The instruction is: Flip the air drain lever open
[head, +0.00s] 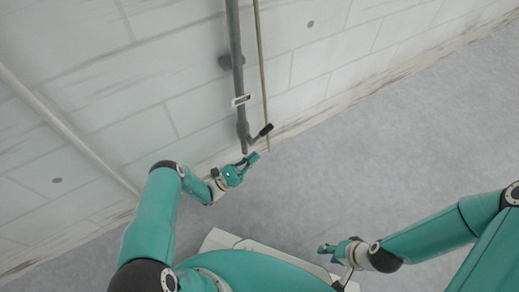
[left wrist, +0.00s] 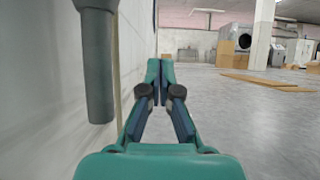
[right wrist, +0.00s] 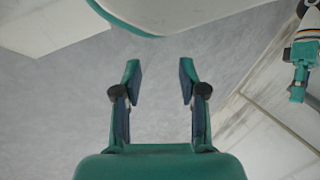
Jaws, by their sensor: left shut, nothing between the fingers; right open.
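The air drain lever (head: 265,130) is a short arm with a dark handle, sticking out to the right near the lower end of a grey pipe (head: 236,60) on the wall. My left gripper (head: 253,158) is shut and empty, just below the pipe's end and the lever, apart from the handle. In the left wrist view its fingertips (left wrist: 160,66) meet, with the grey pipe (left wrist: 98,60) to their left; the lever is not seen there. My right gripper (head: 322,249) is low, far from the lever. In the right wrist view its fingers (right wrist: 159,75) are open and empty.
A thin rod (head: 261,60) runs beside the pipe. The block wall (head: 110,90) is close on the left; the grey floor (head: 400,150) to the right is clear. Machines (left wrist: 235,45) and flat boards (left wrist: 258,80) are far off.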

